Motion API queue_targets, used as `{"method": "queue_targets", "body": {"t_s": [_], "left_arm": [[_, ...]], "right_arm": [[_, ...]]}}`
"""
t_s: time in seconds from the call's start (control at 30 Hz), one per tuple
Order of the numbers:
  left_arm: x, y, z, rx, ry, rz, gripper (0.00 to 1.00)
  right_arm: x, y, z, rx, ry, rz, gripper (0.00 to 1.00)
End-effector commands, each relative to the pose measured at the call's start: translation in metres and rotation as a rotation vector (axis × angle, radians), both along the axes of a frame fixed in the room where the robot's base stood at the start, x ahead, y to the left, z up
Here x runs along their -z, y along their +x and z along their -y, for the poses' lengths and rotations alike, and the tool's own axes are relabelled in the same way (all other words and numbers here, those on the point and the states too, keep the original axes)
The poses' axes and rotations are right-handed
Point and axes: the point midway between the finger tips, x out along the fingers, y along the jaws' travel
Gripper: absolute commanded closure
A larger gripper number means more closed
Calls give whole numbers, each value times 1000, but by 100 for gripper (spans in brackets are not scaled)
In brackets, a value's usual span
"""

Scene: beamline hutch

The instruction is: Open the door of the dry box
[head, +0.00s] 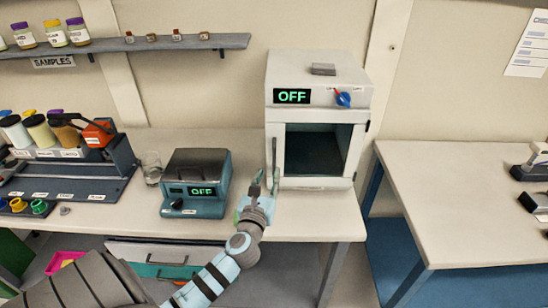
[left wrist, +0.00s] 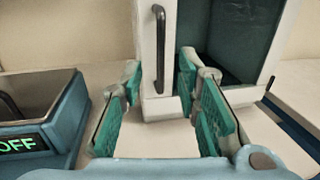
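The dry box (head: 318,75) is a white cabinet at the back of the bench, with a green OFF display and a red-and-blue knob. Its door (head: 313,182) has a white frame around a dark window and looks shut. The upright door handle (head: 274,155) is on the left side of the frame; it shows as a dark bar in the left wrist view (left wrist: 159,48). My left gripper (head: 265,183) is open in front of the door's lower left corner. In the left wrist view its green-padded fingers stand either side of the frame's lower end, below the handle. My right gripper is not in view.
A teal device (head: 197,172) with an OFF display stands left of the dry box, beside a glass beaker (head: 152,167). A rack of bottles (head: 75,165) is farther left. A second table (head: 455,200) is on the right, past a gap. A shelf (head: 125,45) holds jars.

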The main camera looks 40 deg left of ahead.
Motion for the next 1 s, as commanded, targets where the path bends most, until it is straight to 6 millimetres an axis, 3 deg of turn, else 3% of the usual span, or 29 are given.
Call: {"method": "queue_targets", "body": {"t_s": [0.13, 0.33, 0.7, 0.9, 1.0], "left_arm": [[1, 39, -19, -1, 3, 1, 70], [1, 70, -34, 0, 2, 0, 70], [1, 78, -38, 1, 4, -2, 70], [1, 78, -38, 1, 4, -2, 100], [1, 78, -37, 1, 4, -2, 100]], "right_arm": [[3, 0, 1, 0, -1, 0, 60], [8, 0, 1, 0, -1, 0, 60], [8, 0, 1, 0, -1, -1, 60], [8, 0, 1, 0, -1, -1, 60], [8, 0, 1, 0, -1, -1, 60]]}}
